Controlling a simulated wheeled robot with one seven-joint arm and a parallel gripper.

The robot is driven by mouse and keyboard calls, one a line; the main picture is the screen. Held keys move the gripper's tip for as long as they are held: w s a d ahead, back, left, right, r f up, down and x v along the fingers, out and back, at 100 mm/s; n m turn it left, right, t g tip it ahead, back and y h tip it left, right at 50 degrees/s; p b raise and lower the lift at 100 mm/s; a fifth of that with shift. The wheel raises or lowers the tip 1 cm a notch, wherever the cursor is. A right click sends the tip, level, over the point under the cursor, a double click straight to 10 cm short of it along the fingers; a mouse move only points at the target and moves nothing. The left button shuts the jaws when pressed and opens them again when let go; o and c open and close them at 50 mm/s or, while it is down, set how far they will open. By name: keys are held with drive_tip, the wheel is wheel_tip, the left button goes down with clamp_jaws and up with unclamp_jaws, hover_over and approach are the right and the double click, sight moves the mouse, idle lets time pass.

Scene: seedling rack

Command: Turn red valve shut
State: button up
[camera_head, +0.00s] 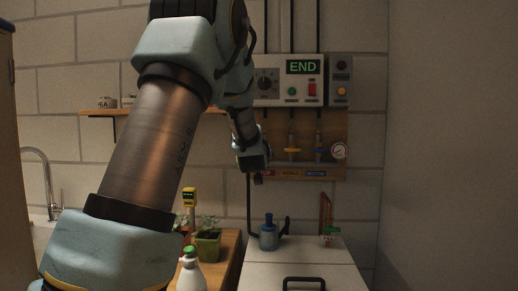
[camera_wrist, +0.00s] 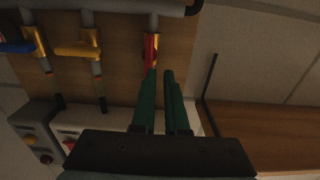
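The red valve (camera_wrist: 151,48) shows in the wrist view on a brass fitting, its red handle running along the pipe. In the head view my arm hides it. My gripper (camera_wrist: 160,74) has two dark green fingers pointing at the red handle. The left fingertip is close to the handle's end; I cannot tell if they touch. A narrow gap shows between the fingers, with nothing held in it. In the head view my gripper (camera_head: 258,178) is a small dark tip in front of the left of the valve board (camera_head: 337,128).
A yellow valve (camera_wrist: 78,50) and a blue valve (camera_wrist: 18,46) sit beside the red one, handles across their pipes. A control box (camera_head: 290,95) reading END hangs above the board. A blue bottle (camera_head: 268,236) and a seedling pot (camera_head: 207,246) stand below.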

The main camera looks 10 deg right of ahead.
clamp_jaws()
idle(0.7)
drive_tip(key=shift+c, duration=0.4)
unclamp_jaws()
drive_tip(key=o, duration=0.7)
drive_tip(key=shift+c, duration=0.2)
drive_tip(key=shift+s, duration=0.1)
drive_tip(key=a+b+v, duration=0.1)
drive_tip(key=b+v, duration=0.3)
drive_tip(key=v, duration=1)
drive_tip(key=shift+w+a, duration=0.25)
drive_tip(key=shift+a, duration=0.05)
